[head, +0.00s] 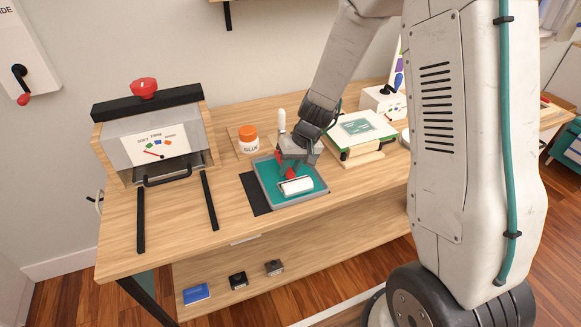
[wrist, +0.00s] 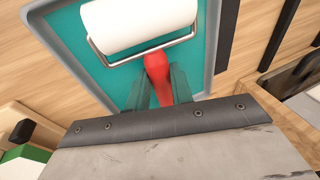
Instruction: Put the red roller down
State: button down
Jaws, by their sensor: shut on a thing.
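The red roller (head: 297,186) has a red handle, a wire frame and a white cylinder. It also shows in the wrist view (wrist: 140,22), with the cylinder at the top edge. My gripper (head: 290,165) is shut on its red handle; in the wrist view the fingers (wrist: 157,95) sit on both sides of the handle. The roller is over the teal tray with a grey rim (head: 264,187), seen also in the wrist view (wrist: 62,38). I cannot tell whether the cylinder touches the tray floor. My wrist hides part of the tray's back.
A glue jar (head: 248,141) stands behind the tray on the left. A boxy press with a red knob (head: 144,88) is farther left. A green-edged board on a wooden stand (head: 362,135) is to the right. A dark strip (head: 256,193) lies beside the tray. Bare wood is free at the table's front left.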

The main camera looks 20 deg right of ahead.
jog(key=c, duration=1.5)
grip_release()
jog(key=v, duration=1.2)
jog(key=s+a+r+h, duration=0.1)
jog(key=s+a+r, duration=0.1)
jog(key=s+r, duration=1)
jog(key=s, duration=0.4)
jog(key=s+r+h, duration=0.1)
jog(key=s, duration=0.5)
jog(key=s+d+r+h, duration=0.1)
jog(key=s, duration=0.5)
jog(key=shift+d+g, duration=0.1)
jog(key=shift+g, duration=0.2)
jog(key=shift+w, duration=0.1)
